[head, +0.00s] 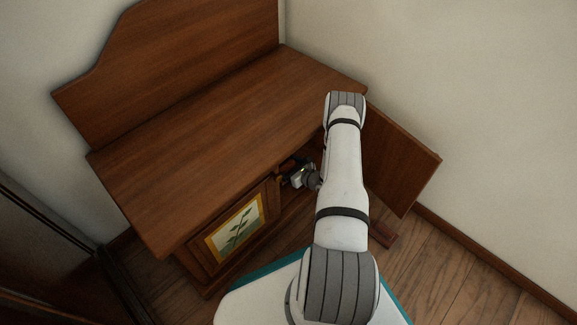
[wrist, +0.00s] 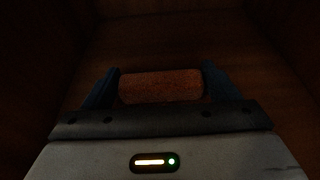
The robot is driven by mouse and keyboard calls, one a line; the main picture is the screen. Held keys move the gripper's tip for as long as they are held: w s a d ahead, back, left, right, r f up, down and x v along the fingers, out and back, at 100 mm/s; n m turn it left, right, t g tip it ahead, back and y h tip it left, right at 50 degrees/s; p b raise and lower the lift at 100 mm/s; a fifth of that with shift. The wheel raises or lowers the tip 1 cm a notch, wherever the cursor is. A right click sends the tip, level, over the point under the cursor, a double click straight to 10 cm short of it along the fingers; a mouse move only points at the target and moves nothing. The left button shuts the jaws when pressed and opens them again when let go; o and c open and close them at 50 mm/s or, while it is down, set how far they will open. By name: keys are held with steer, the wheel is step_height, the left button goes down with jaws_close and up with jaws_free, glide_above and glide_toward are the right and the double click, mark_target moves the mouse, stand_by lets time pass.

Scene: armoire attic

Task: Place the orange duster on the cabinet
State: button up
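The cabinet is a brown wooden piece with a broad flat top (head: 215,125) and a tall back panel. The top is bare. My gripper (head: 290,168) is inside the open right compartment, below the top, partly hidden by my arm and the cabinet edge. In the wrist view, a dull orange-brown block (wrist: 161,87), which looks like the duster, lies between the two blue fingers of my gripper (wrist: 161,82). Its ends come right up to both fingers. The view is too dark to tell whether they press on it.
The right cabinet door (head: 402,158) stands open beside my arm. The left door (head: 235,232), with a plant picture, is shut. Walls stand close behind and to the right. Wooden floor (head: 455,265) is free at the lower right. The compartment is dark.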

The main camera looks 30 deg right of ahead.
steer(key=o, duration=0.3)
steer(key=shift+o, duration=0.2)
steer(key=shift+r, duration=0.25)
steer(key=p+v, duration=0.5)
steer(key=v, duration=0.7)
